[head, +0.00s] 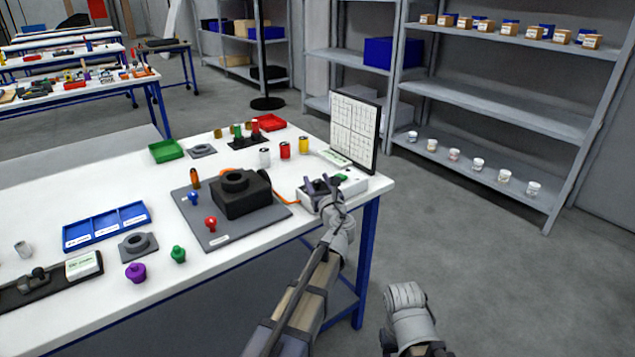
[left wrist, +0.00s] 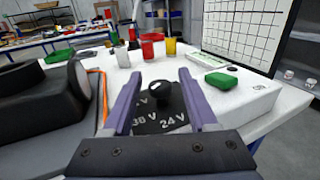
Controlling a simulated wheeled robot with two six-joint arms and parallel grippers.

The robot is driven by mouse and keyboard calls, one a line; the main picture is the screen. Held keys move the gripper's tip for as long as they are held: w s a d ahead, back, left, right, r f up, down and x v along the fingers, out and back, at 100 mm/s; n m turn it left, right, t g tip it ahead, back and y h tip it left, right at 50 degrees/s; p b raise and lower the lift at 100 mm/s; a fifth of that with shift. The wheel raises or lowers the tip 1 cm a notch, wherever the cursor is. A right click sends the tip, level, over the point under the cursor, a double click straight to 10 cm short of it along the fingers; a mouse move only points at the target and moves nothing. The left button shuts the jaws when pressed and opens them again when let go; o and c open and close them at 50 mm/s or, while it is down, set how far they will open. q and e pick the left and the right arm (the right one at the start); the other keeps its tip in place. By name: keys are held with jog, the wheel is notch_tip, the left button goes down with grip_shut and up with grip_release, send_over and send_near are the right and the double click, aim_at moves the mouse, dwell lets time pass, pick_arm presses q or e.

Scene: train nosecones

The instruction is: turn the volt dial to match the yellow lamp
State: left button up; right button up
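The volt dial is a black round knob (left wrist: 160,91) on a dark plate with white marks, of which "30 V" and "24 V" are readable. Its pointer setting cannot be made out. It sits on a white box (head: 348,184) at the table's right end. My left gripper (head: 321,187) is over this box. In the left wrist view its purple fingers (left wrist: 159,78) stand apart on either side of the knob, with gaps visible. A yellow cylinder (head: 303,145), seemingly the yellow lamp, stands behind the box, beside red and white ones. Only a grey part of my right arm shows; its gripper does not.
A gridded board (head: 355,131) stands behind the box, with a green piece (left wrist: 221,80) on the box top. A black block (head: 240,195) on a grey plate (head: 206,233) lies to the left, with an orange cable between. Open floor lies right.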

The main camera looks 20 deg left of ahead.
pick_arm(q)
grip_shut()
dwell(0.9)
dwell(1.1)
jog(key=shift+o, duration=0.7)
grip_release()
jog(key=shift+s, duration=0.1)
jog(key=v, duration=0.7)
jog(key=shift+s+d, duration=0.15)
jog(key=shift+s, duration=0.1)
